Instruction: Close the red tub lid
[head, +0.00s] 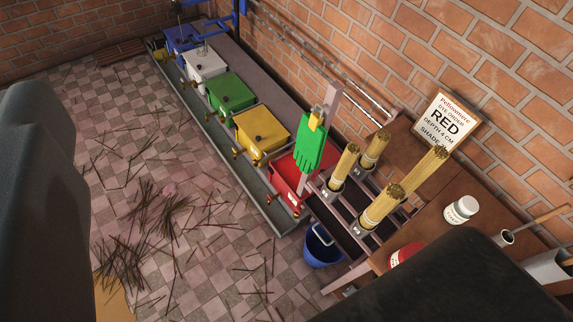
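The red tub (284,184) stands at the near end of a row of coloured tubs along the brick wall. Its red top (289,164) shows on the left side. My gripper's fingertips do not show. A large grey shape at the left and a dark shape at the lower right block parts of the head view.
Yellow (262,127), green (231,91), white and blue tubs continue the row. Incense bundles (381,207) stand in a rack to the right. A blue bucket (322,247) is below the rack. A RED sign (445,122) leans behind. Loose sticks litter the tiled floor (215,215).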

